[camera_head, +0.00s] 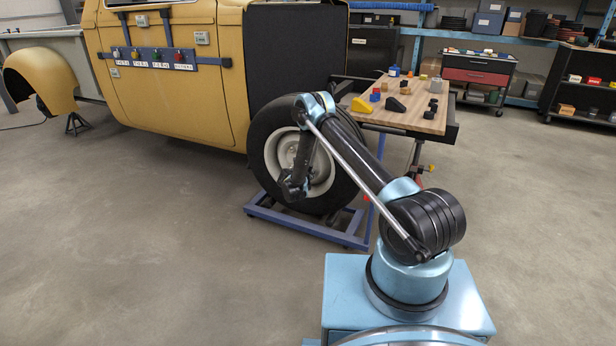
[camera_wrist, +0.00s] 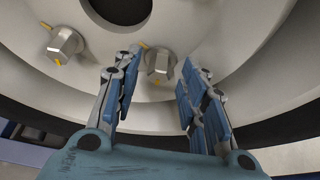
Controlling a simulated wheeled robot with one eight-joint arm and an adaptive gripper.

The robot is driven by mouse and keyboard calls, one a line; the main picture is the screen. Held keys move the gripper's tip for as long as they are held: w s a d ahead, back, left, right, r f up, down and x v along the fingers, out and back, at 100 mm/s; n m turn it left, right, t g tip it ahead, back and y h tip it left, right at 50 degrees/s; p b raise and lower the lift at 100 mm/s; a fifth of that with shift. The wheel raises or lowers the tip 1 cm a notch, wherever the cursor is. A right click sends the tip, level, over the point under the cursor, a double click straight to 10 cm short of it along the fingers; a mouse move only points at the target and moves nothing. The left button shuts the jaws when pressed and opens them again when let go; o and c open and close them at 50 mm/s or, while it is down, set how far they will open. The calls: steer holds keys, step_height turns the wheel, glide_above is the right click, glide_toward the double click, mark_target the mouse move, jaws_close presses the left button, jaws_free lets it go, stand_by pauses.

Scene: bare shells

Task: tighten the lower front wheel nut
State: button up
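The front wheel (camera_head: 325,165) has a black tyre and a pale rim, and stands at the front of the yellow vehicle. In the wrist view a grey wheel nut (camera_wrist: 160,62) with a yellow mark sits on the pale rim (camera_wrist: 205,28). A second grey nut (camera_wrist: 64,43) with yellow marks is at the upper left. My gripper (camera_wrist: 161,72) is open, its blue-padded fingers on either side of the first nut, with gaps visible at both sides. In the head view my gripper (camera_head: 292,190) is in front of the wheel; the nuts cannot be made out there.
A blue stand (camera_head: 300,224) is under the wheel. A wooden-topped table (camera_head: 420,118) with blocks and small parts is to the right of the wheel.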

steer(key=shift+w+d+f, duration=0.15)
steer(key=shift+w+f, duration=0.05)
steer(key=shift+w, duration=0.25)
jaws_close()
steer(key=shift+d, duration=0.1)
steer(key=m+t+y, duration=0.1)
steer(key=m, duration=0.1)
steer(key=m+t+y, duration=0.1)
steer(key=m+y, duration=0.1)
steer(key=m, duration=0.1)
steer(key=d+m+t+y, duration=0.1)
steer(key=m, duration=0.2)
steer(key=shift+s+f, duration=0.15)
steer(key=shift+f, duration=0.1)
stand_by(0.4)
steer(key=shift+m+y, duration=0.3)
steer(key=shift+m, duration=0.1)
steer(key=shift+d, duration=0.1)
